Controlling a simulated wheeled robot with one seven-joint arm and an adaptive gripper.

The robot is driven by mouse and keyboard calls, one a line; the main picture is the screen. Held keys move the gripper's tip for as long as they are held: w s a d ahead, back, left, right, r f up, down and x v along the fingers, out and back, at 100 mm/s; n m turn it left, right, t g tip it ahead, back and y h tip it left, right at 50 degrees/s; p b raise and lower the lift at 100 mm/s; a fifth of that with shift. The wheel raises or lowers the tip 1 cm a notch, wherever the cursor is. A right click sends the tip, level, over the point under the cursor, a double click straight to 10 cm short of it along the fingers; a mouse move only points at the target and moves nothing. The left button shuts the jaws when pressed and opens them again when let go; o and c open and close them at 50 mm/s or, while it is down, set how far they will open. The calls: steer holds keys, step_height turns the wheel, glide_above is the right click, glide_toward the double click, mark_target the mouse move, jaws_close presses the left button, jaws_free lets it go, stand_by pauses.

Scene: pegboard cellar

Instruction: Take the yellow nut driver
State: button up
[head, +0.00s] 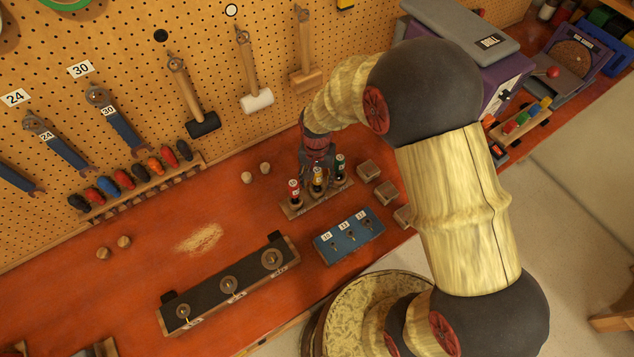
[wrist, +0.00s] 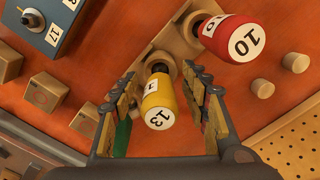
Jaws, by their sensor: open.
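The yellow nut driver (head: 317,176) stands upright in a small wooden rack (head: 325,202), between a red nut driver (head: 293,188) and a green nut driver (head: 340,164). My gripper (head: 318,168) is above the rack, pointing down over the yellow one. In the wrist view my gripper (wrist: 159,75) is open, with the yellow driver (wrist: 158,100), marked 13, between its two fingers. No finger clearly touches it. The red driver (wrist: 230,36), marked 10, stands just outside the right finger. The green driver (wrist: 122,136) is mostly hidden behind the left finger.
A blue socket block (head: 349,235) and several small wooden blocks (head: 368,169) stand close to the rack. A long dark tray (head: 229,285) lies nearer the bench's front. The pegboard (head: 225,60) with hanging tools rises behind. The bench left of the rack is mostly clear.

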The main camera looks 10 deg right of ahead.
steer(key=shift+f, duration=0.1)
steer(key=shift+c, duration=1.3)
jaws_close()
